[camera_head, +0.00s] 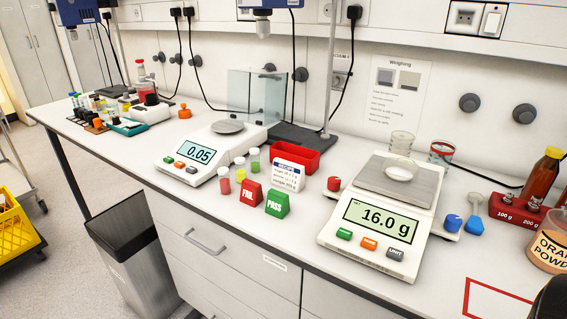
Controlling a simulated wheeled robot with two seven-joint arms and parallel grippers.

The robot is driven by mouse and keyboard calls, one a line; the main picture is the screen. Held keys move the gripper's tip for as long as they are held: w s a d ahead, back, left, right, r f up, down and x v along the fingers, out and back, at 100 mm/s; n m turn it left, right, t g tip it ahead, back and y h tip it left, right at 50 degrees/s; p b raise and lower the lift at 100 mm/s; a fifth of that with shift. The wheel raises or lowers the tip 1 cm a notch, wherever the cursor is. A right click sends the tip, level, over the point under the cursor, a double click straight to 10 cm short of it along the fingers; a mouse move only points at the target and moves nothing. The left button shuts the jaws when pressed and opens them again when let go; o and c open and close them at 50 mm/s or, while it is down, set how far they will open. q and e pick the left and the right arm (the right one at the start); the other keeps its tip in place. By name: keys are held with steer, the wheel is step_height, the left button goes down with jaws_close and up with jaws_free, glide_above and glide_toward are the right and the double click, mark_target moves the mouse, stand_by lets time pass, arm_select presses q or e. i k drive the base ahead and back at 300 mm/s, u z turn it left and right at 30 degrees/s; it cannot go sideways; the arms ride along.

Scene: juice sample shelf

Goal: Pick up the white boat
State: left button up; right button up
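A small white round dish, which looks like the white boat (400,172), sits on the grey pan (393,190) of the right-hand scale (335,240). That scale reads 16.0 g. A clear cup (402,142) stands just behind the dish. Neither gripper's fingers show in this view. A black shape cut off by the bottom right corner may be part of my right arm, but I cannot tell. Nothing touches the dish from above.
A red tray (292,158), a recipe card (288,174), and FAIL (250,193) and PASS (277,202) blocks stand left of the scale. A blue scoop (474,220), red weight block (514,211) and orange powder jar (548,250) stand right. A second scale (208,148) reads 0.05.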

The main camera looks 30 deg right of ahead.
mark_target(395, 169)
steer(key=u, duration=1.2)
steer(key=k, duration=0.75)
steer(key=z, duration=1.25)
